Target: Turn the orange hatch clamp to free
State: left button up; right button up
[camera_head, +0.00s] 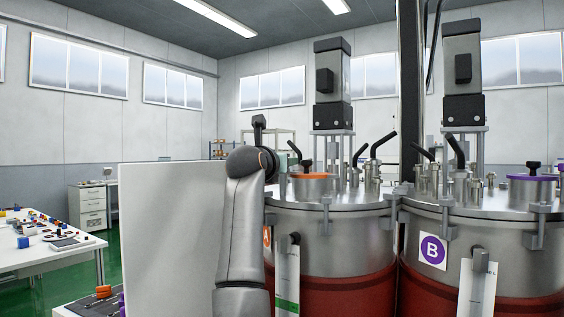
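The orange-rimmed hatch (312,176) is on the lid of the left vessel (345,230). A small dark clamp knob (306,164) stands on top of the hatch. My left arm rises in front of the vessel and bends toward the hatch. My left gripper (291,161) is at the hatch's left side, close to the knob. Its fingers are small and partly hidden, so I cannot tell whether they touch the knob or are open or shut. My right gripper is out of view.
The right vessel (482,240), marked B, has a purple-rimmed hatch (532,178). Motors, black levers and fittings crowd both lids. A pale upright panel (165,240) stands left of my arm. A white table (45,250) with small parts is at far left.

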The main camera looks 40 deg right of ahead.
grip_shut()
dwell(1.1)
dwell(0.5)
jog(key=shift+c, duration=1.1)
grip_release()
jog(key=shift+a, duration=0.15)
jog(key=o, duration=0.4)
